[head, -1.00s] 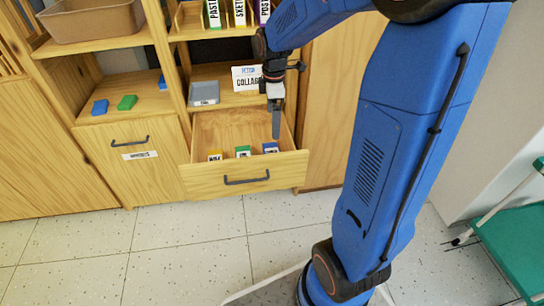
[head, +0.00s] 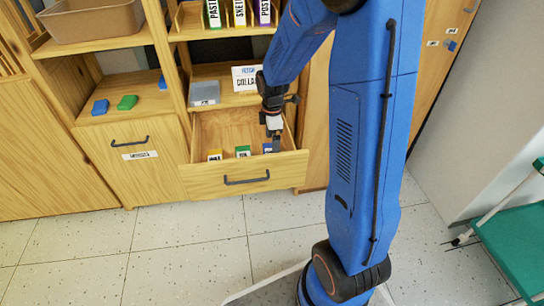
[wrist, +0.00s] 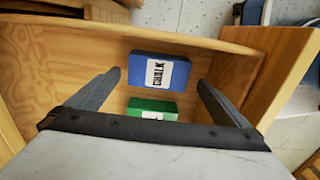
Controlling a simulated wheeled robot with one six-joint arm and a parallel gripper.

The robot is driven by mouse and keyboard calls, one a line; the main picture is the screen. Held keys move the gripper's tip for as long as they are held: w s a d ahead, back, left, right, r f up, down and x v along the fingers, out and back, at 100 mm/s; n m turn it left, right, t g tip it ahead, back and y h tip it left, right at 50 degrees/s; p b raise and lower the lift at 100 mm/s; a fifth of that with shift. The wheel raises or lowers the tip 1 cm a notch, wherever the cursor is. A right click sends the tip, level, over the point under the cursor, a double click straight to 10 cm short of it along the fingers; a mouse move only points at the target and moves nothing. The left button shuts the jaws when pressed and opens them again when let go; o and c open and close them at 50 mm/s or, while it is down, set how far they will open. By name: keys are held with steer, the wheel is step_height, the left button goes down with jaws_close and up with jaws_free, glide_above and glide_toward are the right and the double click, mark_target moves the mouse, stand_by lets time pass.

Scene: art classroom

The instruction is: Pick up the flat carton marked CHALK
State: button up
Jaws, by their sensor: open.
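The blue flat carton marked CHALK (wrist: 159,72) lies in the open wooden drawer (head: 232,180). In the wrist view its label faces up and reads CHALK. In the head view the carton (head: 267,148) is at the right end of a row, partly hidden by my gripper (head: 275,140). My gripper (wrist: 157,88) is open and empty, its fingers pointing down into the drawer. In the wrist view one finger is on each side of the carton, with a gap to both. A green carton (wrist: 152,108) lies just beside it, also between the fingers in that picture.
A yellow carton (head: 215,155) and the green carton (head: 243,151) stand left of the chalk in the drawer. The drawer's front and side walls are close around my gripper. A grey box (head: 205,93) and a sign (head: 246,77) are on the shelf above.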

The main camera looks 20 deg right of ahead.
steer(key=shift+w+f, duration=0.15)
steer(key=shift+f, duration=2.65)
steer(key=c, duration=1)
steer(key=shift+r, duration=0.1)
